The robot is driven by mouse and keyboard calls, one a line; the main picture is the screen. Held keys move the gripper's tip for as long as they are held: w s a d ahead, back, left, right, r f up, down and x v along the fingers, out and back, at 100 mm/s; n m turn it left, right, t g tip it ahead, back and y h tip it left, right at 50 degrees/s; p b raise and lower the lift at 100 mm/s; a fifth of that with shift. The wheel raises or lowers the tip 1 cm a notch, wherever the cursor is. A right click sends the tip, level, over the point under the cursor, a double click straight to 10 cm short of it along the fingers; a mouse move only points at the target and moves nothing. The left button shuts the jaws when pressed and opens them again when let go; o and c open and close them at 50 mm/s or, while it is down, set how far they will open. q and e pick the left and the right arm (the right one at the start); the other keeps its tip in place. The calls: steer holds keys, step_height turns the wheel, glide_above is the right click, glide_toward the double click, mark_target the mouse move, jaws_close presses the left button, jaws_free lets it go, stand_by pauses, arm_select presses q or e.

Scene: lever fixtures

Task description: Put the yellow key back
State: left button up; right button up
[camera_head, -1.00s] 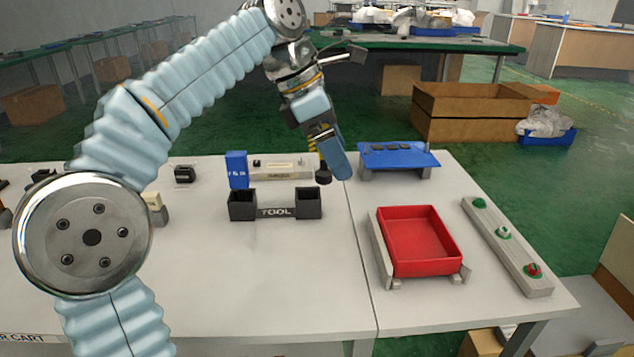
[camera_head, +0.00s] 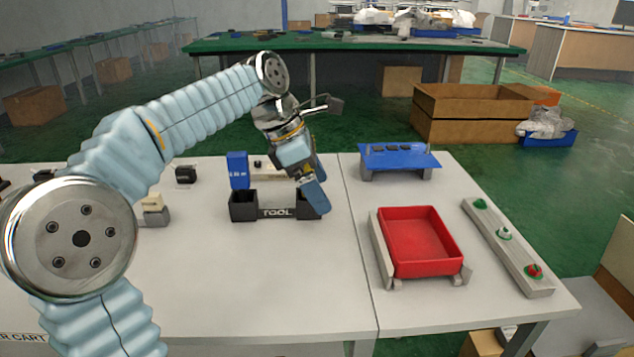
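My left gripper (camera_head: 314,190) reaches in from the upper left, fingers pointing down at the right-hand box of the black TOOL holder (camera_head: 275,212). The fingers cover much of that box, so I cannot tell whether anything touches or enters it. The yellow key is hidden now behind the fingers; a moment ago its yellow shaft and black end showed beside the fingertips. The left box of the holder looks empty. My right gripper is not in view.
A blue block (camera_head: 238,170) stands behind the holder beside a pale fixture (camera_head: 268,172). To the right are a blue rack (camera_head: 398,156), a red tray (camera_head: 421,241) and a bar with coloured buttons (camera_head: 506,246). The front middle of the table is clear.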

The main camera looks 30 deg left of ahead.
arm_select(q)
steer(key=o, duration=1)
steer(key=shift+o, duration=0.2)
steer(key=v, duration=1.2)
